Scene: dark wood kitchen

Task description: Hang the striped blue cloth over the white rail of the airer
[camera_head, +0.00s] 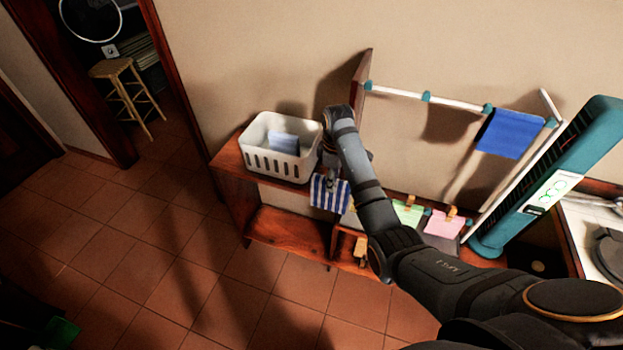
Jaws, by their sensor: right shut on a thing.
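The striped blue cloth (328,193) hangs in blue and white stripes at the front edge of the wooden shelf, just right of the white basket. My right gripper (332,180) is shut on its upper edge; the fingertips are small and partly dark here. The white rail (396,92) of the airer runs along the wall above and to the right, with teal clips on it. A plain blue cloth (509,134) hangs over its right end. The cloth in my gripper is lower than the rail and apart from it. My left gripper is not in view.
A white slotted basket (258,158) with a pale blue cloth (284,143) inside stands on the wooden shelf (228,162). Green (407,212) and pink (444,223) notes with clips lie right of my arm. A teal upright device (560,175) leans at the right. The rail's left-middle stretch is bare.

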